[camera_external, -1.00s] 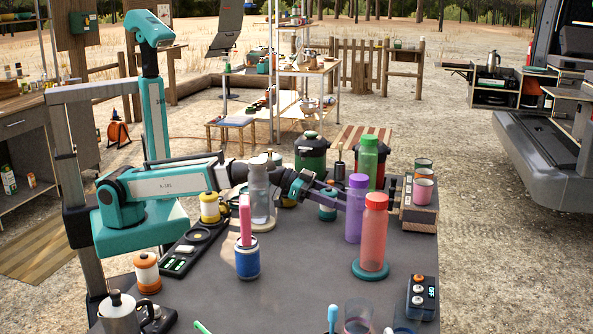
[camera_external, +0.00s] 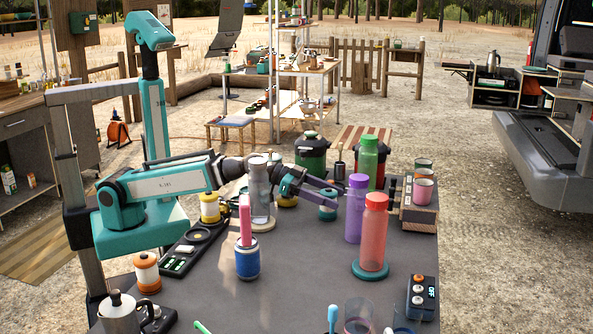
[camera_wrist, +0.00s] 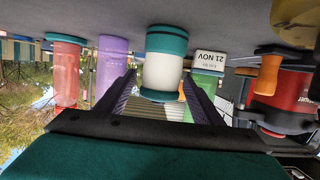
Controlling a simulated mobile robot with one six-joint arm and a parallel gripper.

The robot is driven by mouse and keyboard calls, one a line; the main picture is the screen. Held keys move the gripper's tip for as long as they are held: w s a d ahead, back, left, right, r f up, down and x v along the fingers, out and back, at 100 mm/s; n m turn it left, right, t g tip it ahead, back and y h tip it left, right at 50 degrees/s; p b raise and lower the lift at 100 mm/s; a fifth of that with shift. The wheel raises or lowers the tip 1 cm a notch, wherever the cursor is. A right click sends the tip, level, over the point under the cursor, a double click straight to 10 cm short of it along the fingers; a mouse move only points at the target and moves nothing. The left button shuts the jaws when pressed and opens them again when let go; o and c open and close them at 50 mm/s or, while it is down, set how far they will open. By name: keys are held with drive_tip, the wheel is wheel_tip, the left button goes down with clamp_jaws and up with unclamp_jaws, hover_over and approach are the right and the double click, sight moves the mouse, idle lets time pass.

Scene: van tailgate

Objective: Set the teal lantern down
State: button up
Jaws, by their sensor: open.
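The teal lantern (camera_external: 328,205), a short white cylinder with teal top and base, stands upright on the grey table, left of the purple bottle. It also shows in the wrist view (camera_wrist: 164,74), where the picture is upside down and the lantern is between and ahead of the fingers. My gripper (camera_external: 336,196) is open and empty beside the lantern; its two dark purple fingers also show in the wrist view (camera_wrist: 160,80), apart from each other. In the external view a finger passes close to the lantern; I cannot tell whether it touches.
A purple bottle (camera_external: 356,210), a red bottle (camera_external: 374,232) on a teal disc and a green bottle (camera_external: 367,157) stand to the right. A clear grey bottle (camera_external: 260,192) is close to my wrist. A blue can (camera_external: 247,260) stands in front. The table's middle front is clear.

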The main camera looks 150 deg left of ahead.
drive_tip(key=shift+f+b, duration=0.15)
drive_tip(key=shift+b, duration=0.5)
drive_tip(key=shift+s+d+b, duration=0.2)
drive_tip(key=shift+b, duration=0.7)
drive_tip(key=b+v, duration=0.1)
drive_tip(key=b, duration=0.4)
drive_tip(key=shift+s+d+r, duration=0.2)
drive_tip(key=shift+s+d, duration=0.05)
drive_tip(key=shift+s+d+b, duration=0.15)
drive_tip(key=shift+d+b, duration=0.05)
drive_tip(key=shift+b, duration=0.55)
drive_tip(key=b+v, duration=0.5)
drive_tip(key=shift+s+d+r, duration=0.1)
drive_tip(key=shift+s+r, duration=0.05)
drive_tip(key=shift+r, duration=0.05)
drive_tip(key=shift+s+d+r+b, duration=0.2)
drive_tip(key=shift+d+b, duration=0.05)
drive_tip(key=shift+b, duration=0.1)
drive_tip(key=shift+a+r, duration=0.1)
